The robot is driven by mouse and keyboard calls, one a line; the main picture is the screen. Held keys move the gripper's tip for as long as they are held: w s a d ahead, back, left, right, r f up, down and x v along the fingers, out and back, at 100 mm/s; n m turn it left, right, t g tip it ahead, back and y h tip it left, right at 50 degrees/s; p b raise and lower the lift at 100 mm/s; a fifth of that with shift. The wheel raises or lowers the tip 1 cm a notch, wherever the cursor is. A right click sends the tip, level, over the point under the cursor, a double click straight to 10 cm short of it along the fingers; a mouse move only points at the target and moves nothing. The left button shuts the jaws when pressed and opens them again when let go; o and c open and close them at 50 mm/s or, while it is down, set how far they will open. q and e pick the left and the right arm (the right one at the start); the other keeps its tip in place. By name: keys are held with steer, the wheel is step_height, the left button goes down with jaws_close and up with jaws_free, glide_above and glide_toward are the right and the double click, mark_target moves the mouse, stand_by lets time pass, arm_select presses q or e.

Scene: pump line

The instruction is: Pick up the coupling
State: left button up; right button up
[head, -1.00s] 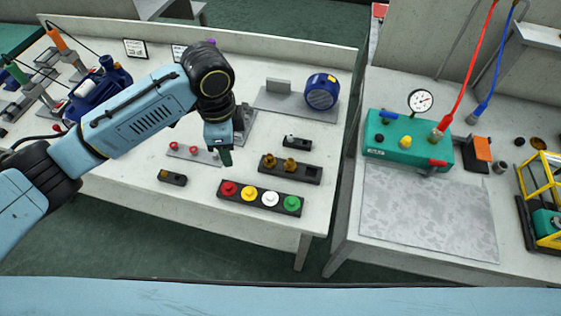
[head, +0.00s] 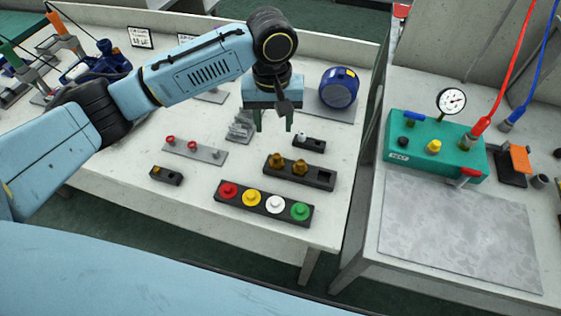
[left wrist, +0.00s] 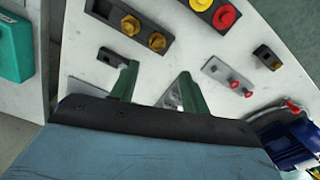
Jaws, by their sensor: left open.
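A small silver-grey piece (head: 301,136), which looks like the coupling, sits at the left end of a short black holder (head: 315,144). In the left wrist view this holder (left wrist: 108,57) is just beyond one fingertip, which partly covers its end. My left gripper (head: 274,124) points down over the table, its two green fingers apart and nothing between them. It is just left of the silver-grey piece in the head view. The fingers also show in the left wrist view (left wrist: 157,90). My right gripper is not in view.
A black tray with brass fittings (head: 318,178) and a strip of coloured buttons (head: 252,204) lie nearer. A grey stepped block (head: 239,127) stands left of the gripper. A blue motor (head: 338,88) is behind. A red-knobbed plate (head: 208,153) lies left.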

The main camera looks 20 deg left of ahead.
arm_select(q)
glide_above(277, 156)
steer(key=f, duration=0.3)
steer(key=f+b, duration=0.1)
steer(key=f, duration=0.2)
steer(key=shift+s+a+f, duration=0.1)
steer(key=shift+a, duration=0.1)
step_height(277, 156, down, 5)
steer(key=shift+d+f+b, duration=0.15)
steer(key=shift+b, duration=0.4)
jaws_close()
